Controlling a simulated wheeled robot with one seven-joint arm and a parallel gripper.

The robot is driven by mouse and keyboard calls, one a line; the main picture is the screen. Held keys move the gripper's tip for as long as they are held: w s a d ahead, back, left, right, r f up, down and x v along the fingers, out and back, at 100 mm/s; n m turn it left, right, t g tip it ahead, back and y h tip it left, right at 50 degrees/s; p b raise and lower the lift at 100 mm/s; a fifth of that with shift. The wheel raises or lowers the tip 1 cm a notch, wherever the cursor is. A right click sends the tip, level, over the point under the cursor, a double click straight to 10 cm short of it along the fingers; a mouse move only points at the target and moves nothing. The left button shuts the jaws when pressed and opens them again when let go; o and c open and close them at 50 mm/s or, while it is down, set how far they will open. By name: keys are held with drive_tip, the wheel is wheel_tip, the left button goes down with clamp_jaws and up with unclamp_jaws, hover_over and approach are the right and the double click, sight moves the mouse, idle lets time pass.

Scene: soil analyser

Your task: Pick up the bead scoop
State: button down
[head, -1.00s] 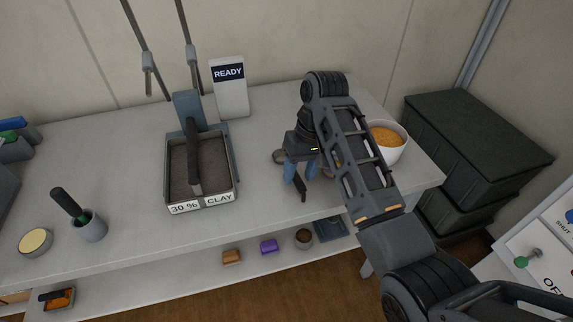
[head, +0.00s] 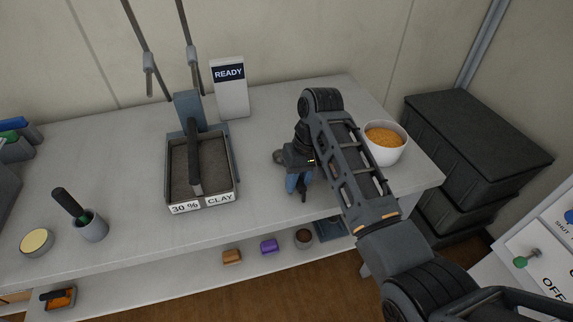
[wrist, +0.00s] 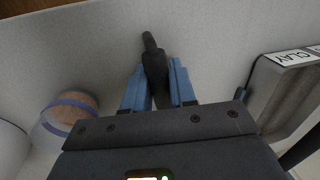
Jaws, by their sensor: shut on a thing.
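The bead scoop shows in the wrist view as a black handle (wrist: 152,58) between the blue fingers of my gripper (wrist: 156,84), its tip pointing past them. My gripper is shut on this handle. In the head view my gripper (head: 297,184) is low over the right part of the table, and a short dark end of the handle (head: 303,198) shows by the fingers. The rest of the scoop is hidden by my gripper. I cannot tell whether the scoop touches the table.
A tray labelled 30 % CLAY (head: 236,185) stands left of my gripper. A white bowl of orange beads (head: 384,156) stands right of my arm. A round container with a blue band (wrist: 68,116) is close by in the wrist view.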

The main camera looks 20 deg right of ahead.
idle(0.3)
drive_tip(key=shift+r, duration=0.55)
wheel_tip(320, 180, up, 2)
drive_tip(key=shift+w+r, duration=0.1)
drive_tip(key=shift+r, duration=0.15)
drive_tip(key=s+d+r+p, duration=0.5)
drive_tip(key=d+r, duration=0.2)
drive_tip(key=d, duration=0.3)
drive_tip(key=shift+s+r+p, duration=0.15)
drive_tip(key=shift+r+p, duration=0.05)
drive_tip(key=shift+p, duration=0.1)
drive_tip(key=shift+d, duration=0.2)
